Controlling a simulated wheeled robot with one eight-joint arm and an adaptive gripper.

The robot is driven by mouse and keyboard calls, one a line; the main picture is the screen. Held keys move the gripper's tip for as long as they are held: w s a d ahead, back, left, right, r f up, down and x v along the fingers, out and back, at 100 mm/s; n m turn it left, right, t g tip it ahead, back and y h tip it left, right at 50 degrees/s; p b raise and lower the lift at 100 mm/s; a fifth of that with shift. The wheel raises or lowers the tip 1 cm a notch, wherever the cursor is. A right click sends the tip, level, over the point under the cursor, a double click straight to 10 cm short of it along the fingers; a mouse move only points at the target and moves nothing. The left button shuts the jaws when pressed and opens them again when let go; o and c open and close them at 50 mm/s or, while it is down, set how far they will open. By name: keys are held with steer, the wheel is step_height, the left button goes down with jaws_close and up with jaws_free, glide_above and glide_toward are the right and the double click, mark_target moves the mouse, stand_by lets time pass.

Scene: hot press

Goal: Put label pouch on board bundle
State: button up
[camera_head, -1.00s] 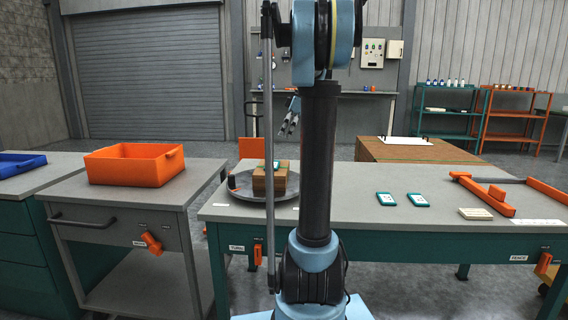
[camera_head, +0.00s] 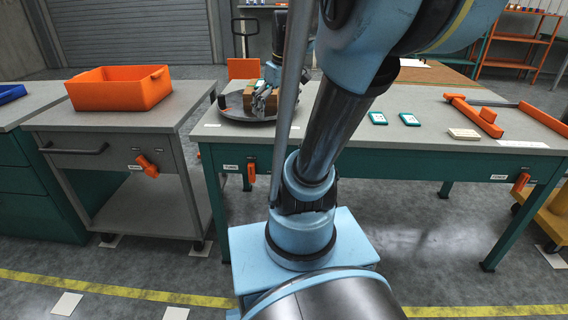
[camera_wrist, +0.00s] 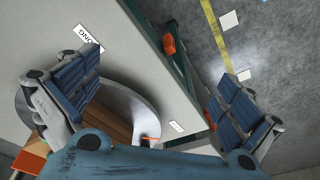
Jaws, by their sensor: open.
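The board bundle (camera_head: 252,104) is a brown stack on the round grey tray (camera_head: 235,114) at the left of the long table. It also shows partly in the wrist view (camera_wrist: 112,126). My gripper (camera_head: 262,78) is above and close to the bundle, with nothing visible between its spread blue-padded fingers (camera_wrist: 155,92). I cannot tell whether it touches the bundle. My gripper and arm hide part of the bundle's top, so I cannot make out a pouch there. Two flat teal-and-white pouches, left (camera_head: 377,118) and right (camera_head: 410,119), lie apart from the bundle at mid-table.
An orange bin (camera_head: 120,90) stands on the grey cart at left. An orange frame (camera_head: 490,116) and a pale block (camera_head: 464,134) are at the table's right. A small dark-and-red item (camera_head: 222,101) sits at the tray's left edge. Mid-table has clear room.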

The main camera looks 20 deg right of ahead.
steer(key=s+f+m+h, duration=0.1)
steer(key=s+f+m, duration=0.4)
steer(key=s+f, duration=0.6)
step_height(320, 180, down, 2)
steer(key=shift+s+d+f+t, duration=0.1)
steer(key=shift+s+d+t, duration=0.05)
steer(key=shift+t, duration=0.15)
stand_by(0.6)
